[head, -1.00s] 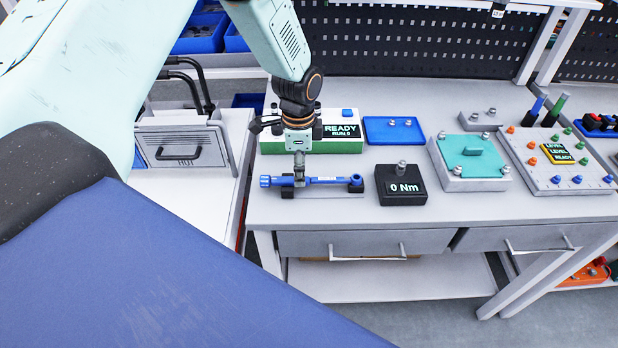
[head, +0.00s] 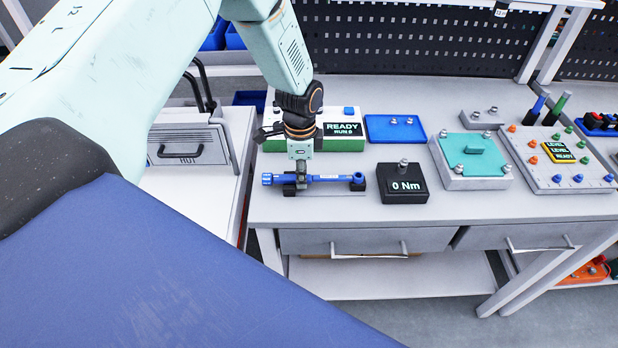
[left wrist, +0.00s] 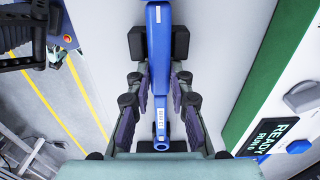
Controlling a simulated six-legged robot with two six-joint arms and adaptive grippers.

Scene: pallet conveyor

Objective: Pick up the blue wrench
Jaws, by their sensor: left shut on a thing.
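The blue wrench (head: 328,179) lies level across two black rests near the front left of the workbench in the head view. Its thicker handle end points left. My left gripper (head: 301,181) points straight down over the handle part and is shut on it. In the left wrist view the wrench (left wrist: 158,50) runs up the middle of the picture, with the fingers of my left gripper (left wrist: 158,100) on both sides of it. The wrench still appears to sit at its rests. My right gripper is not in view.
A black box reading 0 Nm (head: 403,184) stands just right of the wrench. A white and green READY unit (head: 343,138) is behind it. A blue tray (head: 394,129) and a teal-topped block (head: 470,157) are farther right. A grey case (head: 188,146) stands left.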

